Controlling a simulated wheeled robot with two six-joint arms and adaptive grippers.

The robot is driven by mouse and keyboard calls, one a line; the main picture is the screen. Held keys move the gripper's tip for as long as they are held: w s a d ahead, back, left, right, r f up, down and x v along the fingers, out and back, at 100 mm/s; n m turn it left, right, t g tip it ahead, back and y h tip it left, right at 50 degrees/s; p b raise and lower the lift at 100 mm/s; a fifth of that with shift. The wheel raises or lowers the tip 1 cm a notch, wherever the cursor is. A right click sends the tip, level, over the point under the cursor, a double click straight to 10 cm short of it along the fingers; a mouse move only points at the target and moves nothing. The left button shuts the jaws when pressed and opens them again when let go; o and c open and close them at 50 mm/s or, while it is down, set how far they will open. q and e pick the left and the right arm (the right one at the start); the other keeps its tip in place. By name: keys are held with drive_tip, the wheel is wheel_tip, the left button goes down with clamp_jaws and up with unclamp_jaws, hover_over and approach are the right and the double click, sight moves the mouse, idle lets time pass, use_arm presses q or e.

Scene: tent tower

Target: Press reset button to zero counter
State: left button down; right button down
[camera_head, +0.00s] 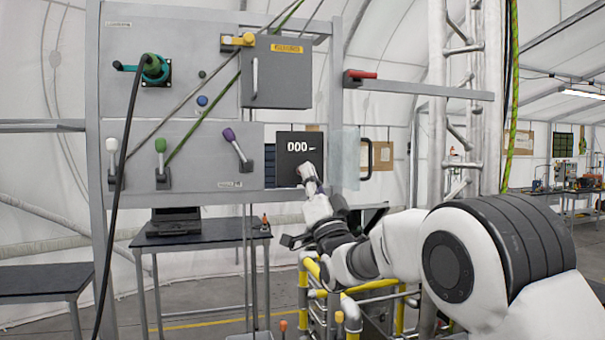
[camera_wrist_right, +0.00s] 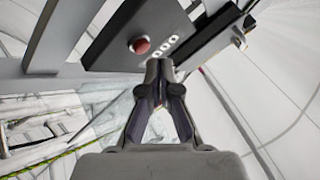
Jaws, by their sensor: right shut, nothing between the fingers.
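The counter (camera_head: 290,146) is a dark square panel at the right end of the grey board, and its white digits read 000. It also shows in the right wrist view (camera_wrist_right: 110,52). My left gripper is not in view.
A clear cover panel (camera_head: 346,155) with a black handle stands open just right of the counter. White, green and purple levers (camera_head: 237,150) and a grey box (camera_head: 277,85) are on the board. Yellow railings (camera_head: 352,312) stand below my right arm.

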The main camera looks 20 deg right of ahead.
drive_tip(key=s+b, duration=0.4)
drive_tip(key=s, duration=0.1)
drive_tip(key=shift+d, duration=0.1)
idle(0.3)
idle(0.4)
